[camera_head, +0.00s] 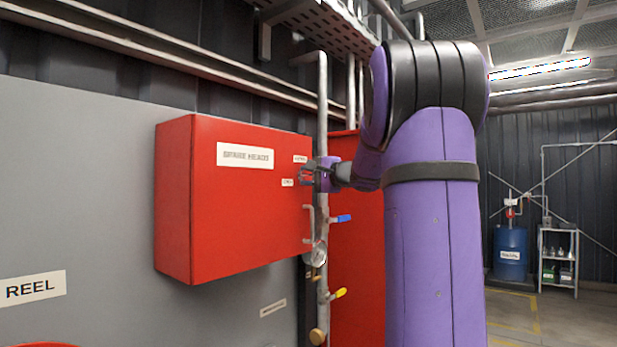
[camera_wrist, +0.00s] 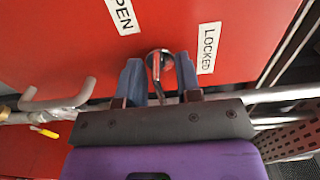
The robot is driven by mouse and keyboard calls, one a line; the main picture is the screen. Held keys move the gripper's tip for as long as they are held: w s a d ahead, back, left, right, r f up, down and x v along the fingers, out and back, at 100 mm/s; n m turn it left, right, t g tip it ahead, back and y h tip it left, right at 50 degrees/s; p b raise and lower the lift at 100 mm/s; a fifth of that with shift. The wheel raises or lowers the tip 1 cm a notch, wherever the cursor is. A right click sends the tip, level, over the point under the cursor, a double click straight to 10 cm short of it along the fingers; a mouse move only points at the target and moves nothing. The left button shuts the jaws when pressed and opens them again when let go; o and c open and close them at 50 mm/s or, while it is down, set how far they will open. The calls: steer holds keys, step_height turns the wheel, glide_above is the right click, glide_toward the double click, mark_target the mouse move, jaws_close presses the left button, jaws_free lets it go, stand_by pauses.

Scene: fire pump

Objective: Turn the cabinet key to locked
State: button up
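The red cabinet (camera_head: 240,215), labelled SPARE HEADS, hangs on the grey wall panel. My gripper (camera_head: 308,176) is at the upper right of its front face. In the wrist view the metal cabinet key (camera_wrist: 157,72) stands in the red door, between the OPEN label (camera_wrist: 123,16) on the left and the LOCKED label (camera_wrist: 208,47) on the right. My gripper (camera_wrist: 160,75) is open, with one blue-grey finger on each side of the key. Small gaps seem to show beside it. The key's exact angle is hard to tell, and my gripper hides it in the head view.
A bent handle (camera_head: 309,222) sticks out below my gripper on the cabinet front. A vertical pipe (camera_head: 322,240) with a blue lever (camera_head: 341,218), a yellow lever (camera_head: 338,294) and a gauge runs close by. A blue drum (camera_head: 510,248) and a shelf (camera_head: 558,262) stand far off.

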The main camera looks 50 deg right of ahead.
steer(key=shift+c, duration=0.5)
jaws_close()
steer(key=shift+m, duration=0.3)
steer(key=m, duration=0.3)
steer(key=shift+m, duration=0.3)
steer(key=m, duration=0.4)
steer(key=shift+m, duration=0.3)
steer(key=m, duration=0.4)
steer(key=shift+m, duration=2.5)
